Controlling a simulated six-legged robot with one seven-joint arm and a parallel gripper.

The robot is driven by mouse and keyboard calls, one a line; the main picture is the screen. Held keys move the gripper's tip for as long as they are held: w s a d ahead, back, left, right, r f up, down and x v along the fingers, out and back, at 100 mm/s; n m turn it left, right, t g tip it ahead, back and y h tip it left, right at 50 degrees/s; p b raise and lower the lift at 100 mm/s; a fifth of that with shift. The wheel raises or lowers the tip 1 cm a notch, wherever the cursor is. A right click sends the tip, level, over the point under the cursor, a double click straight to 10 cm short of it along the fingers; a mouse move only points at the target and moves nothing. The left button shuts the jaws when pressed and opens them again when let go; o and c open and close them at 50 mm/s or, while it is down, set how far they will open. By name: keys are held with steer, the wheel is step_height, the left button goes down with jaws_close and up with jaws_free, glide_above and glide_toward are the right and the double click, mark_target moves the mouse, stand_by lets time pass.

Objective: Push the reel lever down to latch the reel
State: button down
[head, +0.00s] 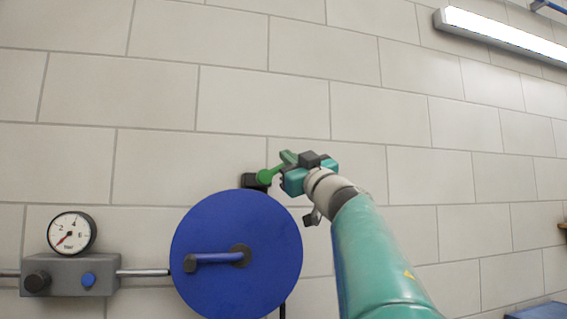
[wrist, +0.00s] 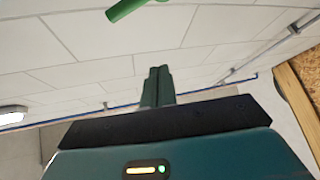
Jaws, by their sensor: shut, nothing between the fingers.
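The blue reel (head: 222,225) is mounted in front of the tiled wall, with a blue crank handle on its face. A bright green lever (head: 268,176) sits on a dark block just above the reel and slants up to the right. My gripper (head: 290,181) is at the lever's right, overlapping its outer part in the head view; contact cannot be told there. In the wrist view the shut, empty fingers (wrist: 157,86) point up the picture. The green lever's end (wrist: 130,8) shows beyond them at the top edge, with a visible gap in the picture.
A pressure gauge (head: 71,232) stands on a grey box (head: 70,276) with knobs, left of the reel, joined by a metal rod. A lamp (head: 500,32) hangs at upper right. The wall around my arm looks clear. A wooden board edge (wrist: 300,105) shows in the wrist view.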

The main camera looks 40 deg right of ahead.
mark_target(276, 170)
steer(key=w+d+n+g, duration=0.1)
steer(key=w+d, duration=0.4)
steer(key=w, duration=0.2)
steer(key=shift+w+r+n+h, duration=0.3)
steer(key=shift+w+r+n, duration=0.05)
steer(key=shift+n, duration=0.05)
stand_by(0.9)
steer(key=shift+s+d+f+m+h, duration=0.1)
steer(key=shift+d+f+m+h, duration=0.1)
steer(key=shift+m+h, duration=0.45)
steer(key=shift+d+f+m+h, duration=0.1)
steer(key=shift+f+m+h, duration=0.1)
steer(key=shift+m+h, duration=0.45)
steer(key=m+h, duration=0.1)
steer(key=m, duration=0.1)
steer(key=f+m+h, duration=0.1)
steer(key=m, duration=0.1)
steer(key=f+m+g+h, duration=0.1)
steer(key=m, duration=0.1)
steer(key=shift+s+d, duration=0.2)
steer(key=shift+d, duration=0.15)
steer(key=shift+a+r, duration=0.1)
stand_by(0.3)
